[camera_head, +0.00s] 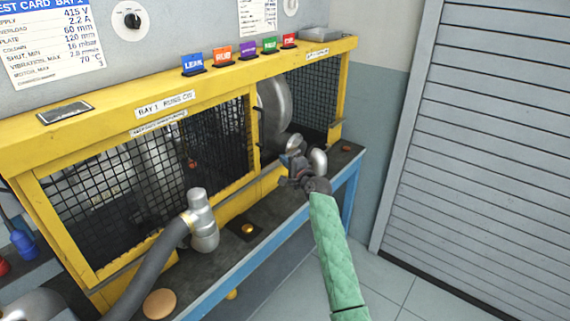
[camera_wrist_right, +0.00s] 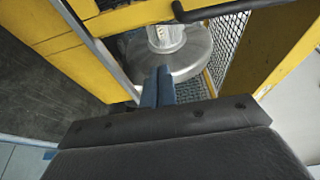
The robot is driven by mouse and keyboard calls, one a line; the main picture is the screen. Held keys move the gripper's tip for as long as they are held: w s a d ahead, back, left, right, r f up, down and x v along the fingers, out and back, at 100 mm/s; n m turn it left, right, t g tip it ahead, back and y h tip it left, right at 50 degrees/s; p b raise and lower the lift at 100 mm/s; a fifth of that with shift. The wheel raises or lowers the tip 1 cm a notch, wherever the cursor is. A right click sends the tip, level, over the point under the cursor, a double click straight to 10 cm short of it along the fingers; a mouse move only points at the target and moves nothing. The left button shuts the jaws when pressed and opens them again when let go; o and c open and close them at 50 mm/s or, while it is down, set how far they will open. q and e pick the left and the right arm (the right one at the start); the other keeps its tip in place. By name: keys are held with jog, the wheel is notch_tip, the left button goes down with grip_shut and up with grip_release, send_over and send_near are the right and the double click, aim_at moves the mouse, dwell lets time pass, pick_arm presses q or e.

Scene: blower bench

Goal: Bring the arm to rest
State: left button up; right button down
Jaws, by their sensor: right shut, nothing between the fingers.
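My right arm, in a green quilted sleeve, reaches up from the bottom right in the head view. Its gripper (camera_head: 292,160) is at the right part of the yellow guarded bench (camera_head: 190,98), in front of the opening beside the round grey metal housing (camera_head: 273,112). In the right wrist view the two dark blue fingers (camera_wrist_right: 158,86) are together, with nothing visible between them. They point towards a round grey metal part (camera_wrist_right: 178,60) inside the yellow frame; whether they touch it I cannot tell.
A brass knob (camera_head: 247,229) and a tan disc (camera_head: 160,303) are near the front edge. Coloured tags, including a blue one (camera_head: 193,63), line the top. Open floor (camera_head: 400,285) lies right, before a grey shutter (camera_head: 490,130).

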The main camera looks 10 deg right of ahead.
jog(key=s+a+f+n+g, duration=0.1)
jog(key=s+f+n+g, duration=0.15)
jog(key=s+f, duration=0.55)
jog(key=s+a+f+n+g+h, duration=0.15)
jog(key=s+f+n, duration=0.3)
jog(key=s, duration=0.65)
jog(key=s+f+n+g, duration=0.3)
jog(key=s+f, duration=0.4)
jog(key=s, duration=0.3)
jog(key=s+d+f+n+g+h, duration=0.1)
jog(key=s+d+n+g+h, duration=0.15)
jog(key=s, duration=1.25)
jog(key=s+d+f+n+g+h, duration=0.15)
jog(key=s+n+g, duration=0.25)
jog(key=s, duration=1.2)
notch_tip(320, 180, down, 21)
jog(key=w+a+g, duration=0.1)
jog(key=w+a, duration=0.1)
jog(key=a, duration=0.1)
jog(key=s+f, duration=0.3)
jog(key=f, duration=0.9)
jog(key=s+f, duration=0.4)
jog(key=f, duration=0.8)
jog(key=shift+s+a+f+g, duration=0.2)
jog(key=shift+s+f+g, duration=0.15)
jog(key=shift+g, duration=0.1)
